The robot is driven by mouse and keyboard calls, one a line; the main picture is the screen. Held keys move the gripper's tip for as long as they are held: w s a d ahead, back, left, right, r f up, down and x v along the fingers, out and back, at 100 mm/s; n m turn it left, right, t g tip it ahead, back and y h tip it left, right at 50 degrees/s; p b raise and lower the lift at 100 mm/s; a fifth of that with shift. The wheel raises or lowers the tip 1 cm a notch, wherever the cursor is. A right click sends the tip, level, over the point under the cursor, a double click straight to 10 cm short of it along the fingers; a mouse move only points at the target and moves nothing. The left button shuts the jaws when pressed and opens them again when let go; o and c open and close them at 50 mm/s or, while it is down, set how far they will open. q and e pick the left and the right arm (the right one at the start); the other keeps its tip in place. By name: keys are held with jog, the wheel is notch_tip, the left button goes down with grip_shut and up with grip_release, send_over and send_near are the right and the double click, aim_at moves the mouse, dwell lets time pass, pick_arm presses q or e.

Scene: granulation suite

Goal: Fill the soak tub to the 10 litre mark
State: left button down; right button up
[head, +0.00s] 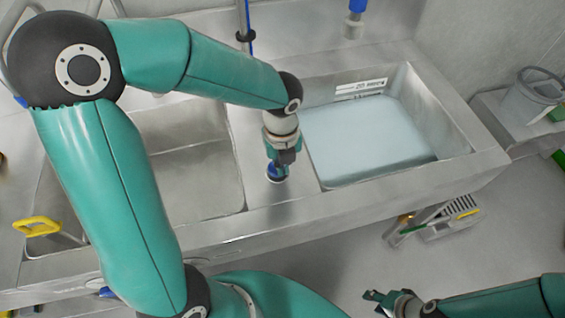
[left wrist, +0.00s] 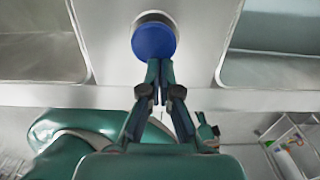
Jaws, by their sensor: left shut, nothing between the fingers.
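The soak tub (head: 459,150) looks to be the right-hand steel basin, holding pale bluish water (head: 365,140). A white scale plate (head: 361,88) is on its back wall above the water; its markings are too small to read. A round blue button (head: 274,170) sits on the steel deck between the basins; it also shows in the left wrist view (left wrist: 153,42). My left gripper (left wrist: 160,64) is shut and empty, its fingertips at the button's edge; I cannot tell whether they touch. My right gripper (head: 377,299) appears open and empty, low in front of the sink.
The left basin (head: 195,175) looks empty of water. A yellow handle (head: 37,226) is at its front left. A blue-collared fitting (head: 355,12) is behind the tub. A grey bucket (head: 531,95) stands at the right. A caddy (head: 448,217) is below the sink's front right.

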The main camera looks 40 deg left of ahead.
pick_arm(q)
notch_tip(320, 180, up, 12)
dwell(0.3)
dwell(0.4)
